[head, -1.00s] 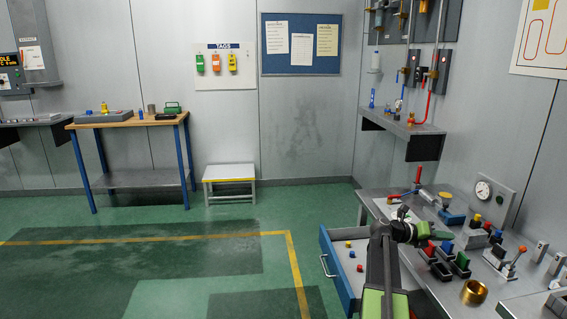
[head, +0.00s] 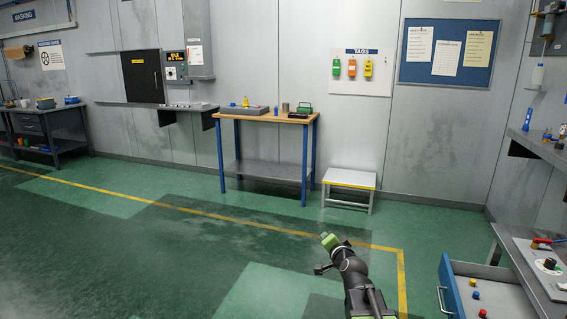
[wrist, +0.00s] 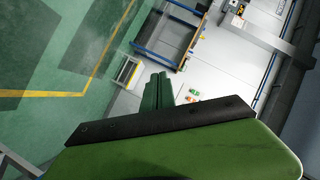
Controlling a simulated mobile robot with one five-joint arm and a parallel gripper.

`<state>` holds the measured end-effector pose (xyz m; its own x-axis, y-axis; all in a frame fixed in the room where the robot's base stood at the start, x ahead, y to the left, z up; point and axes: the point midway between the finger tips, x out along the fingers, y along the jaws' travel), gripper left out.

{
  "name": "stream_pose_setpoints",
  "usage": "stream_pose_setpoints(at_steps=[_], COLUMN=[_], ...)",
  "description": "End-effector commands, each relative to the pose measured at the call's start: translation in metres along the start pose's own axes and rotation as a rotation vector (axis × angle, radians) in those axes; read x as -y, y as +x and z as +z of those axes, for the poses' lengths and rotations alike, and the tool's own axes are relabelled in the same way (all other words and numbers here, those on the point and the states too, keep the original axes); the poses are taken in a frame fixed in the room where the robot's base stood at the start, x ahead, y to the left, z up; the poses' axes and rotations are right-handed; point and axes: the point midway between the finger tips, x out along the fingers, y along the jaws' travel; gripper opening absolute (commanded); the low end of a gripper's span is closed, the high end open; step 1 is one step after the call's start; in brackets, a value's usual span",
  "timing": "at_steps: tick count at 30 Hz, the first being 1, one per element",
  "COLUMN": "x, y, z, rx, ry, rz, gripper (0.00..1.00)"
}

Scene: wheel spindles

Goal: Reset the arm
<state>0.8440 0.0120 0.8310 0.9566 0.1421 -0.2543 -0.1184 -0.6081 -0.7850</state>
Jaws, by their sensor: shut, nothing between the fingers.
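My arm rises from the bottom of the head view, right of centre, over open green floor. My gripper (head: 327,238) is at its far end, with green parts showing, pointing away toward the back wall. In the wrist view the two green fingers of my gripper (wrist: 157,92) lie together, shut, with nothing held between them. No object touches the gripper.
An open blue drawer (head: 451,287) with small coloured pieces juts out at the lower right, below a workbench (head: 512,250). A wood-topped table (head: 262,117) and a white step stool (head: 349,179) stand at the back. The floor left of my arm is clear.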

Motion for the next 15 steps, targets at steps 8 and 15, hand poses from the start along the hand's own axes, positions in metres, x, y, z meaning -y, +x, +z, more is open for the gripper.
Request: stream_pose_setpoints(at_steps=[8, 15], x=[-0.105, -0.171], y=[-0.092, -0.189], z=[0.140, 0.158], rx=[0.645, 1.025], ry=[-0.491, -0.659], rz=[0.386, 0.666], gripper=[0.00, 0.00])
